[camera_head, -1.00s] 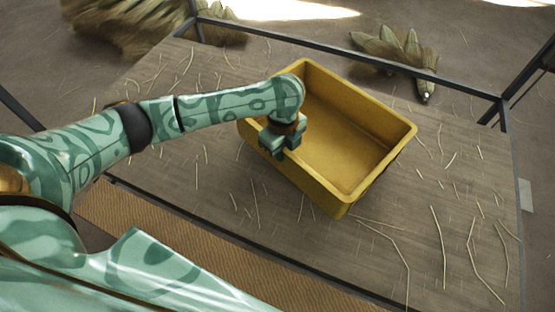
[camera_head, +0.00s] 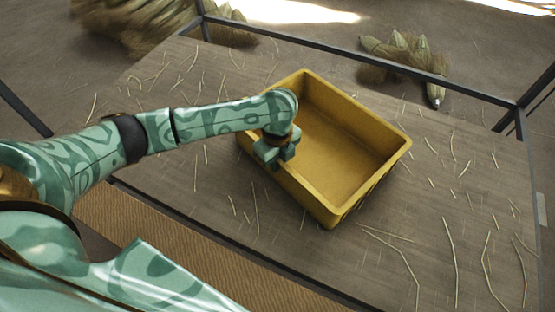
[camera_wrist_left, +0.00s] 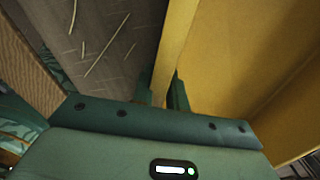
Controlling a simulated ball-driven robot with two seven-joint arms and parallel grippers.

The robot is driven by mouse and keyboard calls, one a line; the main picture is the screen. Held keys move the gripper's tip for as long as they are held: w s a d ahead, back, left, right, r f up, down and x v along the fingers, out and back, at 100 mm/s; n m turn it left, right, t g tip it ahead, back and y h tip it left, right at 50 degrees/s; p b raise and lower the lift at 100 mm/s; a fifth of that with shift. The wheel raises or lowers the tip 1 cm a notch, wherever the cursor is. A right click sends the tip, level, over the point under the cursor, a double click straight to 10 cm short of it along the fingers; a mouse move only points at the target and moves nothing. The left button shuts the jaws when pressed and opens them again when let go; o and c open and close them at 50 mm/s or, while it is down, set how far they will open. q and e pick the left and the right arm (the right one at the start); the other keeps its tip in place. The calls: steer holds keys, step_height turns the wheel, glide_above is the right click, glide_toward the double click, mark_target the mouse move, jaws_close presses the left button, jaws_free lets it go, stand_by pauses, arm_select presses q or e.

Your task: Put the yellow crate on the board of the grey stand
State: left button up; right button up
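The yellow crate (camera_head: 350,133) is an empty, open box, turned at an angle over a straw-strewn board (camera_head: 214,205) in the head view. I cannot tell whether its underside touches the board. My left gripper (camera_head: 276,152) straddles the crate's near-left wall, one finger inside and one outside. In the left wrist view the fingers (camera_wrist_left: 162,90) close around the crate's yellow wall (camera_wrist_left: 175,45). A grey stand separate from this dark-framed table cannot be made out. My right gripper is not in view.
A dark metal rail (camera_head: 350,50) runs along the back of the board, with posts at the corners. A ribbed brown strip (camera_head: 190,235) lies along the near side. The board right of the crate holds only loose straws.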

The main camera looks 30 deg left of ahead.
arm_select(q)
steer(key=shift+o, duration=0.9)
steer(key=shift+r, duration=0.1)
